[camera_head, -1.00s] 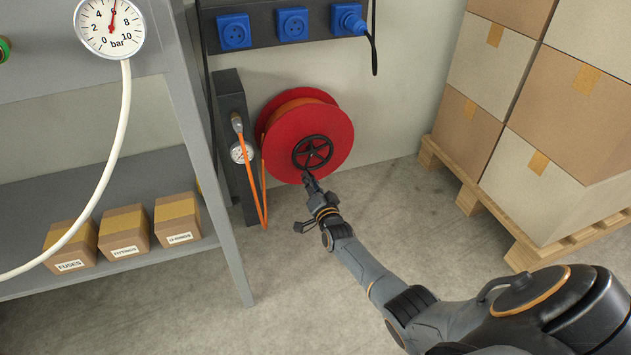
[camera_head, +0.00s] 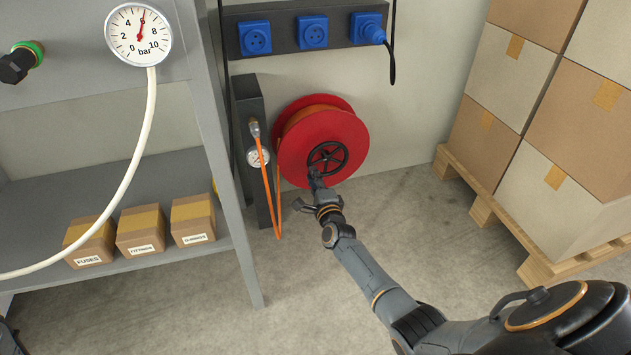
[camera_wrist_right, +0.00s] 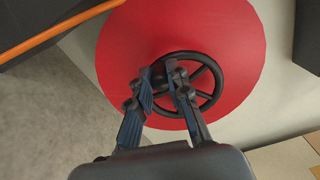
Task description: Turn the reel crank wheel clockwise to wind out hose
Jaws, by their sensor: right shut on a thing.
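My right gripper (camera_head: 315,173) is shut on the lower left part of the wheel's rim. In the right wrist view, my right gripper's fingers (camera_wrist_right: 160,75) sit on either side of the rim of the crank wheel (camera_wrist_right: 213,82). The orange hose (camera_head: 268,190) runs from a fitting on a dark post and hangs in a loop beside the reel.
A grey shelf (camera_head: 225,165) with small labelled boxes (camera_head: 140,231) and a pressure gauge (camera_head: 138,35) stands left. A dark post (camera_head: 247,95) stands beside the reel. Stacked cartons (camera_head: 560,125) on a pallet (camera_head: 487,212) stand right. Blue sockets (camera_head: 313,32) are above. Floor between is clear.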

